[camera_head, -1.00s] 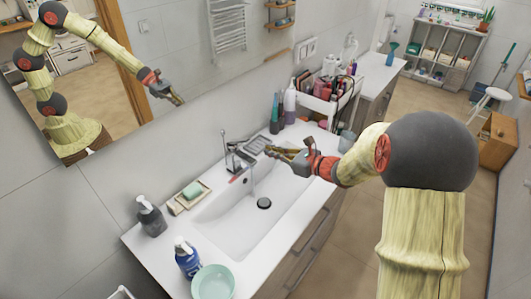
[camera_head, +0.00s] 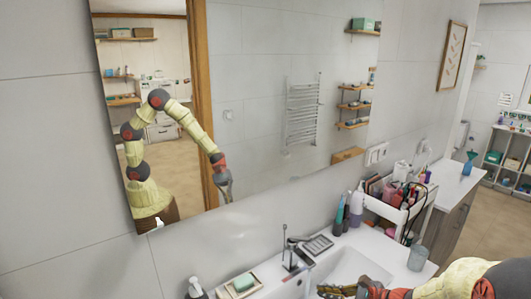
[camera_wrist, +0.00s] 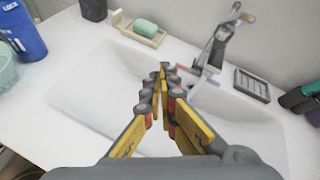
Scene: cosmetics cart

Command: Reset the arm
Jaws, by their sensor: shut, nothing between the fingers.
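My gripper (camera_wrist: 165,72) is shut and empty above the white sink basin (camera_wrist: 90,85) in the wrist view. Its yellow and black fingers meet at the tips, pointing toward the back edge of the basin. The gripper also shows at the bottom edge of the head view (camera_head: 330,290), partly cut off. The metal faucet (camera_wrist: 222,42) stands behind the basin, just right of the fingertips in the wrist view. I cannot tell whether the gripper touches anything.
A soap dish with green soap (camera_wrist: 146,28), a blue bottle (camera_wrist: 22,32) and a dark dish (camera_wrist: 252,85) stand around the sink. A white cart (camera_head: 398,213) with cosmetics is at right. A large mirror (camera_head: 255,120) reflects my arm. The basin's inside is clear.

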